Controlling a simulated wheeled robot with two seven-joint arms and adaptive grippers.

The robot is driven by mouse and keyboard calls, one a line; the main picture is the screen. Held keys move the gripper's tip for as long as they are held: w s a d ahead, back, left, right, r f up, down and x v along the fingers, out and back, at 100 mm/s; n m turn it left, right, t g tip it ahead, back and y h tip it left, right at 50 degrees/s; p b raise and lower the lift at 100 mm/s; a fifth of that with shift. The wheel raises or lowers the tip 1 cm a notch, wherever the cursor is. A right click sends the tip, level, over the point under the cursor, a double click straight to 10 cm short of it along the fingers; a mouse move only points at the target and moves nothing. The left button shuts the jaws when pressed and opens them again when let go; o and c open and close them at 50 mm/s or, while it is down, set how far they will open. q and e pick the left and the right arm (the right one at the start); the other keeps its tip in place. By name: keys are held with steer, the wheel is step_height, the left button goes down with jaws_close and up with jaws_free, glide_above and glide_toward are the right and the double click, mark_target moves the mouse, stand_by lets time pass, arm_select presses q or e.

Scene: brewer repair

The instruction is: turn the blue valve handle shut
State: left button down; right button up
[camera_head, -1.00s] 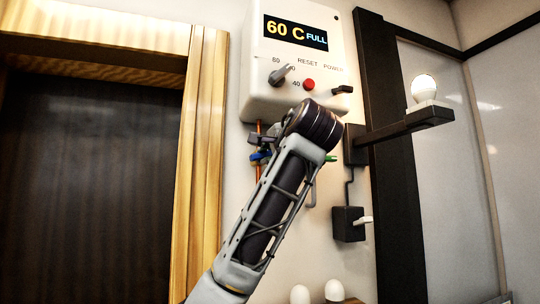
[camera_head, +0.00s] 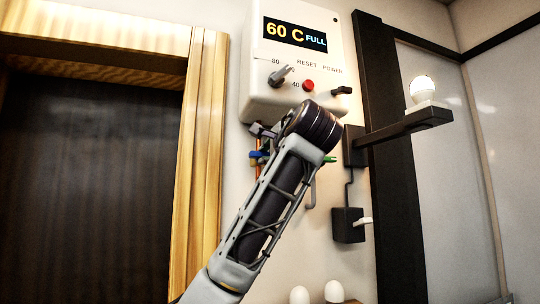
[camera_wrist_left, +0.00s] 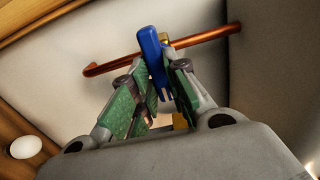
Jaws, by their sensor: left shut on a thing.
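The blue valve handle (camera_wrist_left: 152,52) shows in the wrist view, lying across a copper pipe (camera_wrist_left: 200,39) near a brass-coloured fitting. My left gripper (camera_wrist_left: 157,80) has its green-padded fingers on either side of the handle and is shut on it. In the head view a small part of the blue handle (camera_head: 256,158) shows under the white brewer box (camera_head: 290,75). My left gripper (camera_head: 263,132) is partly hidden there behind my own wrist. My right gripper is in neither view.
The box has a display reading 60 C FULL, a grey knob (camera_head: 279,76), a red button (camera_head: 308,85) and a black switch (camera_head: 341,91). A dark shelf (camera_head: 400,128) holds a lit bulb (camera_head: 422,89).

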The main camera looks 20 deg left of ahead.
arm_select(q)
steer(key=c, duration=1.4)
jaws_free()
steer(key=shift+d, duration=0.1)
steer(key=shift+s, duration=0.1)
steer(key=v, duration=1.1)
steer(key=shift+s+d, duration=0.2)
steer(key=shift+d, duration=0.1)
steer(key=shift+s, duration=0.1)
steer(key=shift+f, duration=0.1)
